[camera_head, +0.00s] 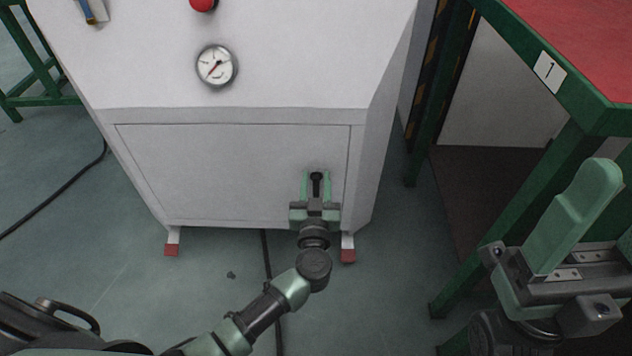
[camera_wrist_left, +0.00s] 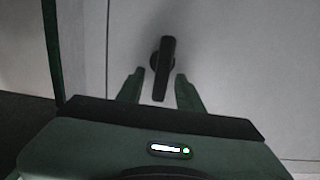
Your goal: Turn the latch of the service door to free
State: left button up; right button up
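The service door (camera_head: 220,165) is the light panel on the lower front of the white cabinet, and it looks closed. Its latch (camera_head: 316,183) is a small black handle near the door's right edge. In the wrist view the latch (camera_wrist_left: 164,70) is a dark bar on a round base, nearly upright and slightly tilted. My left gripper (camera_head: 316,176) is at the latch, with one green finger on each side. In the wrist view its fingers (camera_wrist_left: 160,84) are open, with gaps to the bar. My right gripper (camera_head: 578,215) is at the right, far from the door; its finger opening is unclear.
A green table with a red top (camera_head: 570,45) stands to the right of the cabinet. The cabinet has a gauge (camera_head: 216,66) and a red button (camera_head: 203,4) above the door. Cables lie on the floor, which is mostly clear in front.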

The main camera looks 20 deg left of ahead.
pick_arm(q)
grip_shut()
dwell(1.3)
